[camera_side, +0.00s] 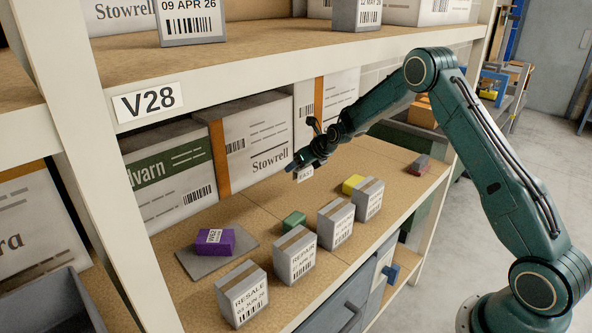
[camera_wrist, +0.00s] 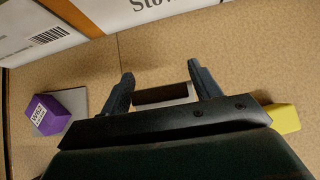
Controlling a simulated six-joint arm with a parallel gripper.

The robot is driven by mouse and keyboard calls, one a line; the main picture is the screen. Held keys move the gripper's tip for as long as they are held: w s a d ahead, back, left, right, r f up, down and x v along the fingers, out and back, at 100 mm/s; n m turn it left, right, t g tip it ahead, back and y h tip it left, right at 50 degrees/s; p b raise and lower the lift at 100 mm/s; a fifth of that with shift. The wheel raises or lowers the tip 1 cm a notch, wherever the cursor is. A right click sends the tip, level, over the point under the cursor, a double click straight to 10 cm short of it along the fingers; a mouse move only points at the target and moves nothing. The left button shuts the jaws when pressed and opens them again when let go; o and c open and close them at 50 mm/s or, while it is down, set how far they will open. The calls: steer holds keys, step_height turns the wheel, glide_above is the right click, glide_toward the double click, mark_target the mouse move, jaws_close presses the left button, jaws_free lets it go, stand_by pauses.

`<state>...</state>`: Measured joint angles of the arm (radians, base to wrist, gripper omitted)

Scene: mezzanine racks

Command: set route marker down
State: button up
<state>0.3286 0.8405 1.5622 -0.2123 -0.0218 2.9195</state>
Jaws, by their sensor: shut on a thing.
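My gripper (camera_side: 300,166) is above the shelf board, towards the back and near the large cartons. In the wrist view my gripper (camera_wrist: 163,80) is shut on a small block with a dark brown top and a pale face, which I take as the route marker (camera_wrist: 162,95). In the side view the route marker (camera_side: 305,174) shows mostly as a white label with print too small to read; my fingers hide the rest. It appears held above the board, though the gap is hard to judge.
A purple labelled block (camera_side: 215,241) rests on a grey mat (camera_side: 245,250). A green block (camera_side: 293,221), a yellow block (camera_side: 352,184) and a reddish block (camera_side: 420,163) stand apart. Several small grey boxes (camera_side: 243,300) line the front edge. Large cartons (camera_side: 258,140) fill the back; an upper shelf overhangs.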

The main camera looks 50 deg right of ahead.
steer(key=shift+r, duration=0.1)
stand_by(0.5)
steer(key=s+d+r, duration=0.1)
steer(key=d+r, duration=0.1)
steer(key=d, duration=0.6)
steer(key=d+r, duration=0.3)
steer(key=d, duration=0.5)
steer(key=s+d+r, duration=0.2)
steer(key=s+d, duration=0.3)
steer(key=d, duration=0.3)
steer(key=s+d+r, duration=0.3)
steer(key=s+d, duration=0.3)
steer(key=d, duration=0.2)
step_height(320, 180, down, 20)
steer(key=shift+r, duration=0.1)
steer(key=o, duration=1)
